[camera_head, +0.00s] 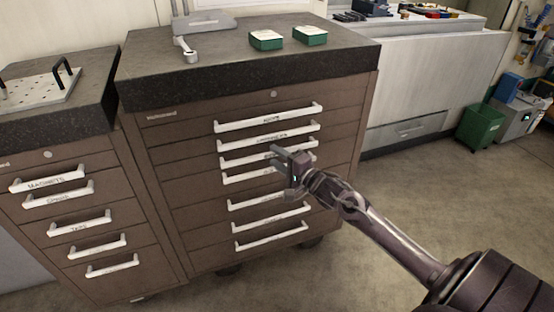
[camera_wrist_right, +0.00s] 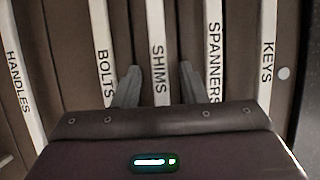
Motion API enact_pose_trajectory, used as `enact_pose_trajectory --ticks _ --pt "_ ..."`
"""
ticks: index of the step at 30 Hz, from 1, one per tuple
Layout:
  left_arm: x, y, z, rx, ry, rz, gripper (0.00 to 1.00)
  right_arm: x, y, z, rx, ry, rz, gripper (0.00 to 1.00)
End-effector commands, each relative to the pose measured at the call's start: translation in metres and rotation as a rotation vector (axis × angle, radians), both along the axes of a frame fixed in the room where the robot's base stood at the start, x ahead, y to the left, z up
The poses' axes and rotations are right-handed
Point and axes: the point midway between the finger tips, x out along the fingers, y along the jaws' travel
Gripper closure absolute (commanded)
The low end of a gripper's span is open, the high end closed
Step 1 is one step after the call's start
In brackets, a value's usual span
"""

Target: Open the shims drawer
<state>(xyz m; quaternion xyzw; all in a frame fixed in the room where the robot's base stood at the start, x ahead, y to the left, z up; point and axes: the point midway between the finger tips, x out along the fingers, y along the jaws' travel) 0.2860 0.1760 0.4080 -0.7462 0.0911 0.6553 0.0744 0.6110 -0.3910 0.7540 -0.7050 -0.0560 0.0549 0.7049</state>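The shims drawer is one of several brown drawers in the middle cabinet. Its white handle, lettered SHIMS, is the third from the top in the head view (camera_head: 240,159) and stands in the middle of the right wrist view (camera_wrist_right: 158,60). The drawer looks shut, flush with its neighbours. My right gripper (camera_head: 277,158) is at this handle, pointing at the drawer fronts. In the wrist view its two fingers (camera_wrist_right: 157,82) are apart, one on each side of the SHIMS handle, with gaps to it. In the head view the gripper hides part of the handle. My left gripper is not in view.
The spanners handle (camera_wrist_right: 214,50) and bolts handle (camera_wrist_right: 104,55) lie close on either side of the fingers. Green boxes (camera_head: 266,40) sit on the cabinet top. A second drawer cabinet (camera_head: 75,160) stands at left.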

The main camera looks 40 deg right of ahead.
Motion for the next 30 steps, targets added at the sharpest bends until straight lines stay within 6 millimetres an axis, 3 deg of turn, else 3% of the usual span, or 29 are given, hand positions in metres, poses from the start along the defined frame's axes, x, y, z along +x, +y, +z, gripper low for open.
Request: enact_pose_trajectory --ticks 10,19,30 --pt "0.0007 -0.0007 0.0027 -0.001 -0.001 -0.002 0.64 0.004 0.0007 -0.0005 0.0 0.002 0.0 0.62" --pt "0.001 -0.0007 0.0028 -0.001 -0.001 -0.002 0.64 0.0039 0.0008 -0.0006 0.0 0.002 0.0 1.0" --pt "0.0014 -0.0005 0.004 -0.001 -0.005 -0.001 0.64 0.0028 0.0011 -0.0003 0.001 0.003 0.0 1.0"
